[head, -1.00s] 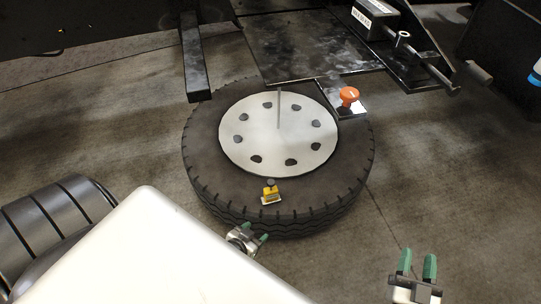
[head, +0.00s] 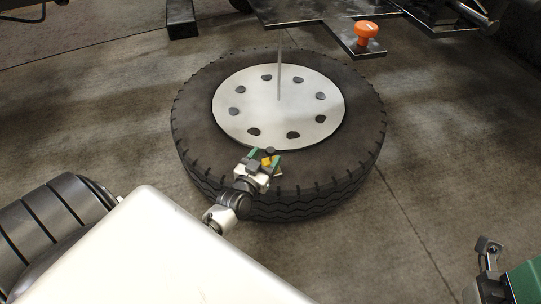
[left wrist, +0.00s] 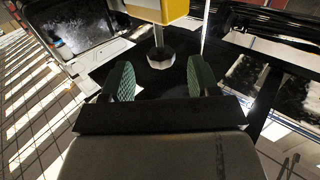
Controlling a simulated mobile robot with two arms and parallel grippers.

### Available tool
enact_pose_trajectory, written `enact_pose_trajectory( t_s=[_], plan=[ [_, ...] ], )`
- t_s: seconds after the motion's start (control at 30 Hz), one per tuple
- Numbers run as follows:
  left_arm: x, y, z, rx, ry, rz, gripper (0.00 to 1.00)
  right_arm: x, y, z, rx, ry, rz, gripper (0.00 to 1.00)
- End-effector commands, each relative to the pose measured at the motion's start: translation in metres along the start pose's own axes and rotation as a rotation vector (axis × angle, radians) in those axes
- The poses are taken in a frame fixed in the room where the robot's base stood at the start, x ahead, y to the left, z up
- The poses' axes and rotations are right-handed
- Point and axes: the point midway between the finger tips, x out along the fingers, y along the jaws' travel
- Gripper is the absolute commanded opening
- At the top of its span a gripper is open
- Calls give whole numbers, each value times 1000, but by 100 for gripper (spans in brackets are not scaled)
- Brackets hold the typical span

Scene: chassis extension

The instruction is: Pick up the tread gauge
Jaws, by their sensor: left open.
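The tire lies flat around a pale wheel disc (head: 255,115) with several dark holes. A thin rod (head: 280,75) rises from the disc. An orange knob (head: 366,30) stands on a dark bracket behind. Bare floor (head: 430,150) lies to the right.

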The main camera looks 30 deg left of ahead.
Motion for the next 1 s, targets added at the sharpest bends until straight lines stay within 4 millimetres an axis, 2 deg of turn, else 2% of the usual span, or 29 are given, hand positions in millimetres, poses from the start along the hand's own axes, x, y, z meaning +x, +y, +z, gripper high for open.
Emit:
enact_pose_trajectory(
  t_s=[0.4,0.7,1.0],
  plan=[
    [50,-2,2,-1,0,-1,61,11,1,8,-11,81,-33,43],
    [53,-2,0,0,-1,0,59,14,1,8,-12,83,-35,43],
    [53,-2,0,0,-1,0,13,14,1,8,-12,82,-35,43]
  ],
)
